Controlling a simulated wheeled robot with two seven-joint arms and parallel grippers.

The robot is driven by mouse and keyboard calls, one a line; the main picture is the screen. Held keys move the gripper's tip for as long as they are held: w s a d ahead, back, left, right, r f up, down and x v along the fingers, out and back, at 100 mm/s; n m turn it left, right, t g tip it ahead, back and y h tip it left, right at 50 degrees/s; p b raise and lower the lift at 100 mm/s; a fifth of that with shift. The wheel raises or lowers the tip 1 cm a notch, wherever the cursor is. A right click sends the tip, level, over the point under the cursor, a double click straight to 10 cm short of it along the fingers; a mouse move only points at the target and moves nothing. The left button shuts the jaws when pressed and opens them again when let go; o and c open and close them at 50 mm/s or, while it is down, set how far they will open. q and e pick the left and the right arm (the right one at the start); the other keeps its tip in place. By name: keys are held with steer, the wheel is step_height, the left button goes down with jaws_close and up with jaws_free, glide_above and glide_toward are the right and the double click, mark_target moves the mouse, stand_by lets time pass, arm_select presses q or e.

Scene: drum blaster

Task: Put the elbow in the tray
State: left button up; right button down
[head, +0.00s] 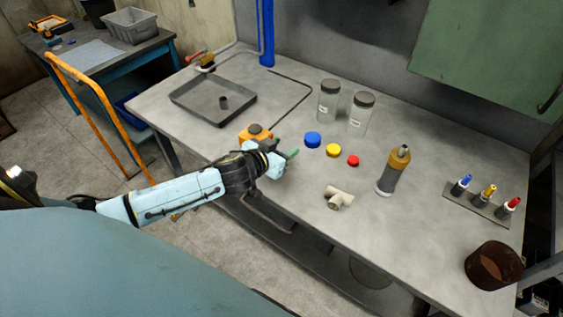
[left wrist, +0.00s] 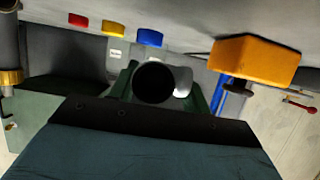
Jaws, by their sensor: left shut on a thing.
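My left gripper (head: 291,153) is low over the front of the table, to the right of and nearer than the tray. In the left wrist view its green fingers (left wrist: 217,92) are shut on a grey pipe fitting, the elbow (left wrist: 182,82), whose dark round opening faces the camera. In the head view the gripper hides the elbow, so I cannot tell whether it touches the table. The shallow grey tray (head: 190,97) lies at the table's left back, with a small dark cylindrical piece (head: 223,102) in it. My right gripper is not in view.
An orange block (head: 256,132) is close beside my left gripper. Blue (head: 313,139), yellow (head: 333,150) and red (head: 353,161) caps lie to the right.

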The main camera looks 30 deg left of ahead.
arm_select(q)
steer(key=shift+f+b, duration=0.35)
steer(key=shift+f, duration=1.8)
steer(key=shift+f, duration=0.15)
steer(key=o, duration=1.1)
